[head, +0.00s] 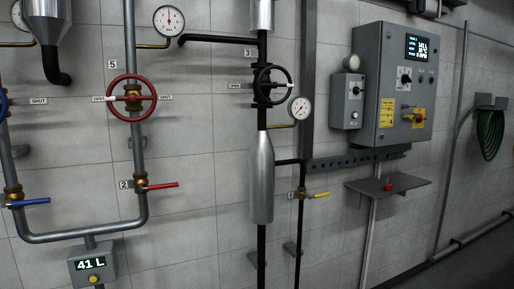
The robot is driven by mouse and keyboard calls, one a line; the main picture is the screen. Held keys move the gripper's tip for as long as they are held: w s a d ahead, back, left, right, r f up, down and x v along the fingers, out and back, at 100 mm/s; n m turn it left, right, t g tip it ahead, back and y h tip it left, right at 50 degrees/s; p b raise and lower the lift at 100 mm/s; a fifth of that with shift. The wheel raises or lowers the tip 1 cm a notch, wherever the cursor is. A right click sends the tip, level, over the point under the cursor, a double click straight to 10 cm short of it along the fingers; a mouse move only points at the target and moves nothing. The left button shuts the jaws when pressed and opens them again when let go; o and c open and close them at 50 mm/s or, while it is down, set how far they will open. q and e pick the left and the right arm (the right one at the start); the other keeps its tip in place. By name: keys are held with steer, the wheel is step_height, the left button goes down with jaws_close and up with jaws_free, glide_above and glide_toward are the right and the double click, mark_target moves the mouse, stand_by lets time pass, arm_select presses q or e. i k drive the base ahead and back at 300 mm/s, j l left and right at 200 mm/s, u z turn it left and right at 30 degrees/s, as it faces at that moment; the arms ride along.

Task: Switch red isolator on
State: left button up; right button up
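The red isolator (418,116) is a small red rotary handle with yellow around it, low on the right side of the front of the grey control cabinet (366,90) at the upper right. Its exact handle angle is too small to tell. Above it on the same front are a lit display (418,47) and a black rotary knob (405,78). Yellow labels (387,112) sit to the left of the isolator. Neither of my grippers is in view.
A small grey box (347,101) adjoins the cabinet's left. A grey shelf (410,194) with a red object (389,186) juts out below. Pipes, a red handwheel (131,97), a black handwheel (272,85) and gauges line the wall. A green hose (490,133) hangs at right.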

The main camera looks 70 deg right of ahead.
mark_target(420, 118)
steer(key=z, duration=3.6)
